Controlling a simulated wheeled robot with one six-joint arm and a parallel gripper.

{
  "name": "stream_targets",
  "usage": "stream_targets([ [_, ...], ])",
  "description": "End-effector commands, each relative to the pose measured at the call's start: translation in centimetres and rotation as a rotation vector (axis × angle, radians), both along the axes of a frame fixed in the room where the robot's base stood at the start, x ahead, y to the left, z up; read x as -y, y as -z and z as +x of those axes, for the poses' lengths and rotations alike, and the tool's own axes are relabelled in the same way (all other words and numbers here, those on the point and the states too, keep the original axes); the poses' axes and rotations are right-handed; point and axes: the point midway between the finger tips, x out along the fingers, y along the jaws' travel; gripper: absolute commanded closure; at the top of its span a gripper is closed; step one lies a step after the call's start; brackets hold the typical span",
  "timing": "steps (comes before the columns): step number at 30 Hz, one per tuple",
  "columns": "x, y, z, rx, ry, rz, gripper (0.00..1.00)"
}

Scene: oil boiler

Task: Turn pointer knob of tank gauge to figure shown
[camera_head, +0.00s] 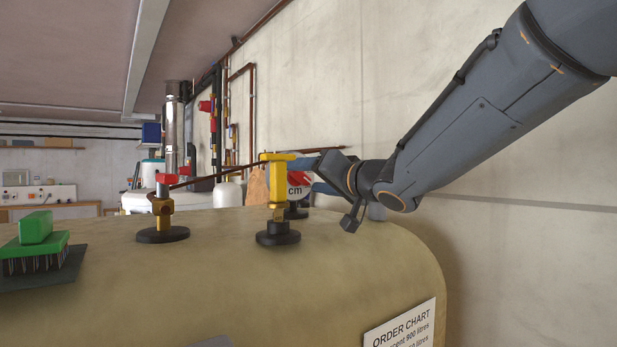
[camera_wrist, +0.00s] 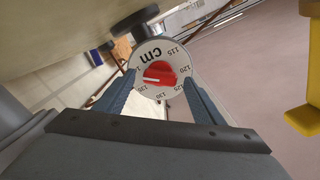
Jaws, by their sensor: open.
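The tank gauge is a white round dial marked "cm" (camera_wrist: 147,54) with black figures around its rim, 115, 120, 130 and 135 among them. Its red pointer knob (camera_wrist: 160,73) is in the middle, with a white mark toward the picture's left, near the 135 side. In the head view the dial (camera_head: 295,191) and a bit of red knob (camera_head: 297,180) show behind the yellow fitting, partly hidden. My gripper (camera_wrist: 158,78) is open, its blue fingers on either side of the knob; I cannot tell whether they touch it. In the head view my gripper (camera_head: 314,174) reaches the gauge from the right.
The tan tank (camera_head: 250,270) carries a yellow fitting (camera_head: 278,185) just in front of the gauge, and a red-handled valve (camera_head: 163,205). A green brush (camera_head: 37,243) lies at left. An order chart (camera_head: 402,328), cut off, is on the tank's front. A wall (camera_head: 480,170) stands behind my arm.

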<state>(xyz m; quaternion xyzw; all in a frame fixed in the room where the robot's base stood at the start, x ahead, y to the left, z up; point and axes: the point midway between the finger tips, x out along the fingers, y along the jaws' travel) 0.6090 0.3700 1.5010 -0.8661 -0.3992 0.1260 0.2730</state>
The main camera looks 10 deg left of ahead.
Motion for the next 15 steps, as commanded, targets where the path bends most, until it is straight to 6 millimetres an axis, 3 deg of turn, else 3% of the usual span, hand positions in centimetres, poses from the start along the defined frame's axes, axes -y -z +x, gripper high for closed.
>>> stream_targets([
  [2, 0.01, 0.0, -0.01, 0.0, 0.0, 0.0, 0.38],
  [9, 0.02, -0.01, -0.03, 0.0, 0.0, 0.0, 0.78],
  [15, 0.02, -0.01, -0.03, 0.007, 0.0, -0.006, 0.79],
])
